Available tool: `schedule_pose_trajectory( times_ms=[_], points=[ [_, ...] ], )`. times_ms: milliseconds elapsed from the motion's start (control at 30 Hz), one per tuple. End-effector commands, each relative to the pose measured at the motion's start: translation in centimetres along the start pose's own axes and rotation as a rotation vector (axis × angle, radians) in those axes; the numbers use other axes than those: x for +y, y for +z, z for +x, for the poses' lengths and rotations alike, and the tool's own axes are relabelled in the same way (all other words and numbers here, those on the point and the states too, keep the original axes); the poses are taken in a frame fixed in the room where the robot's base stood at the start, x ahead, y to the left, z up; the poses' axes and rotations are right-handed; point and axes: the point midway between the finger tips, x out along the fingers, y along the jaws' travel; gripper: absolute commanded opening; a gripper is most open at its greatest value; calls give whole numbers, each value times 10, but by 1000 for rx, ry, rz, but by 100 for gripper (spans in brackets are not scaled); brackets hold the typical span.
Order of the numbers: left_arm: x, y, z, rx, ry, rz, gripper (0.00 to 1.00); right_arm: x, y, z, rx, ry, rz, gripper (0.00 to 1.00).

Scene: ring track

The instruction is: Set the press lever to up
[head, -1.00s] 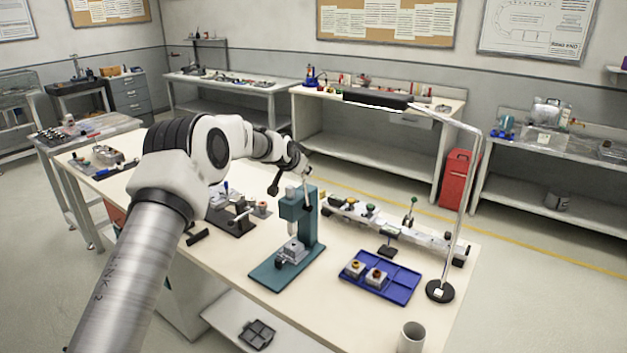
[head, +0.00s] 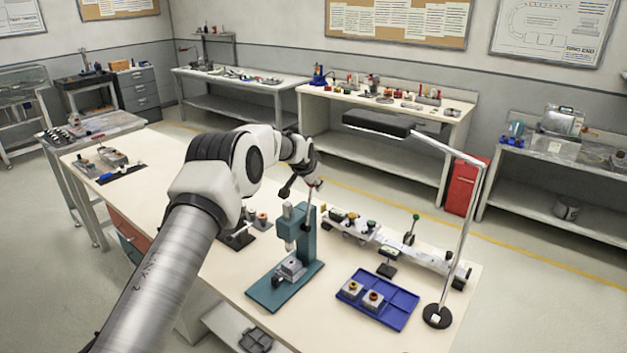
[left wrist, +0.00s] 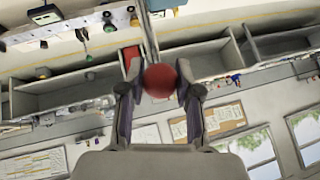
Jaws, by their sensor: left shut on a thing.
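The teal press (head: 306,240) stands on the near table, with a grey block (head: 290,268) on its base under the ram. Its thin lever (head: 310,196) rises nearly upright from the top of the column to my left gripper (head: 316,183). In the left wrist view the lever's red ball knob (left wrist: 160,80) sits between the two fingers of my left gripper (left wrist: 157,84), which is shut on it. The fingers hide most of the knob in the head view. My right gripper is not in view.
A blue tray (head: 399,309) with two small blocks lies right of the press. A lamp stand (head: 437,315) is at the right table edge. A rail fixture (head: 425,256) lies behind the tray. A dark fixture (head: 237,238) is left of the press.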

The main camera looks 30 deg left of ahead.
Motion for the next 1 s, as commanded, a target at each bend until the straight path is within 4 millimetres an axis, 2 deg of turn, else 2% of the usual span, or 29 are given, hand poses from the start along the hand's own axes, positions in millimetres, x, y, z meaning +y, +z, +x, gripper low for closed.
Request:
schedule_pose_trajectory(
  times_ms=[133, 167, 200, 233, 533, 667, 767, 1000],
  points=[
    [0, 0, 0, 1, 0, 0, 0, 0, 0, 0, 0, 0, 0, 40],
    [0, 0, 0, 1, 0, 0, 37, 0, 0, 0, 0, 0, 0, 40],
    [0, 0, 0, 1, 0, 0, 51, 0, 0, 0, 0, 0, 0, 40],
    [0, 0, 0, 1, 0, 0, 59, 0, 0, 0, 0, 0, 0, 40],
    [0, 0, -1, 0, 0, 0, 59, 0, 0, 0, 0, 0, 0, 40],
    [-1, -1, -11, 1, 0, -1, 59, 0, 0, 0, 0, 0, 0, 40],
    [0, -1, -30, 3, 2, -1, 59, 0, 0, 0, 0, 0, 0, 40],
    [0, 0, -92, 2, 2, 0, 59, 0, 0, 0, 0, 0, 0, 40]
  ],
)
